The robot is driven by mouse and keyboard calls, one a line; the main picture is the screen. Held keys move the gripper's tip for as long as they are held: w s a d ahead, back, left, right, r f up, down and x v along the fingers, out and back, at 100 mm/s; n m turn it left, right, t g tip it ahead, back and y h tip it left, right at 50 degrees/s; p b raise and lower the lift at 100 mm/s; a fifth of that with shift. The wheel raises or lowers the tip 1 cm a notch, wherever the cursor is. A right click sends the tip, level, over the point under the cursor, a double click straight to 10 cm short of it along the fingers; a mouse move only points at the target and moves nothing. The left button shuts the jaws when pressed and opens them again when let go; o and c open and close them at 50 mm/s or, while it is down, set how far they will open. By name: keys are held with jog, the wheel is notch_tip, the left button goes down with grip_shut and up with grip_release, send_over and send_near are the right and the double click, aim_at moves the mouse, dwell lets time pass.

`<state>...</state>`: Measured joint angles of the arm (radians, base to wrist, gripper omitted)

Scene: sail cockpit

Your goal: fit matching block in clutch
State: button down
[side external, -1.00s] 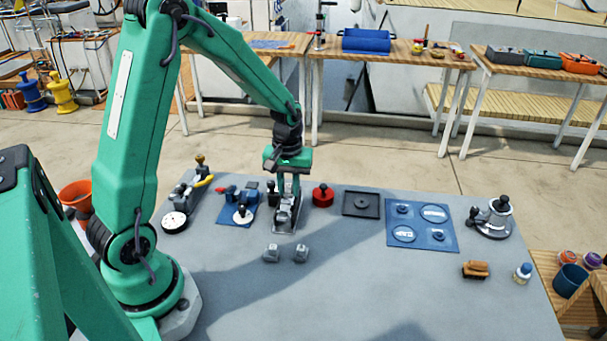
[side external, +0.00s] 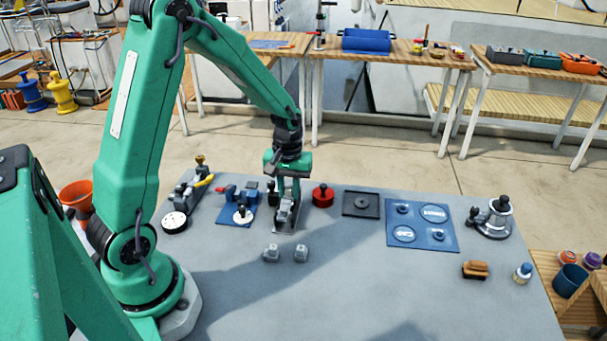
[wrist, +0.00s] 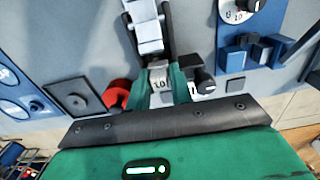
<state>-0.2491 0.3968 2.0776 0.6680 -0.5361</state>
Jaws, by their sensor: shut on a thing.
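My gripper (wrist: 161,88) is shut on a small pale grey block marked "10" (wrist: 160,78), held between its two green fingers in the wrist view. The grey clutch (wrist: 145,28) lies just beyond the block, on a narrow plate. The block is at the clutch's end; I cannot tell whether it is seated or only touching. In the side view my gripper (side external: 288,184) points down over the clutch (side external: 284,214), and the fingers hide the held block. Two loose grey blocks, a left one (side external: 271,253) and a right one (side external: 301,253), sit apart on the table in front.
A black-knobbed part (wrist: 203,80) stands close beside one finger. A red round part (side external: 323,195) is near on the other side. A blue fixture (side external: 232,213) stands left, and a black tray (side external: 375,203) and a blue panel (side external: 420,226) stand right.

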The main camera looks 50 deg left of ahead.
jog(key=shift+r, duration=0.55)
jog(key=shift+f, duration=0.6)
dwell(1.2)
jog(key=c, duration=1)
grip_release()
jog(key=shift+c, duration=0.2)
jog(key=shift+a+r, duration=0.1)
jog(key=shift+r, duration=0.15)
jog(key=shift+c, duration=0.2)
jog(key=shift+o, duration=1)
jog(key=shift+r, duration=0.4)
jog(key=shift+w+r, duration=0.15)
jog(key=shift+r, duration=0.65)
jog(key=shift+w+r, duration=0.1)
jog(key=shift+r, duration=0.7)
jog(key=shift+s+r, duration=0.2)
jog(key=shift+r, duration=0.6)
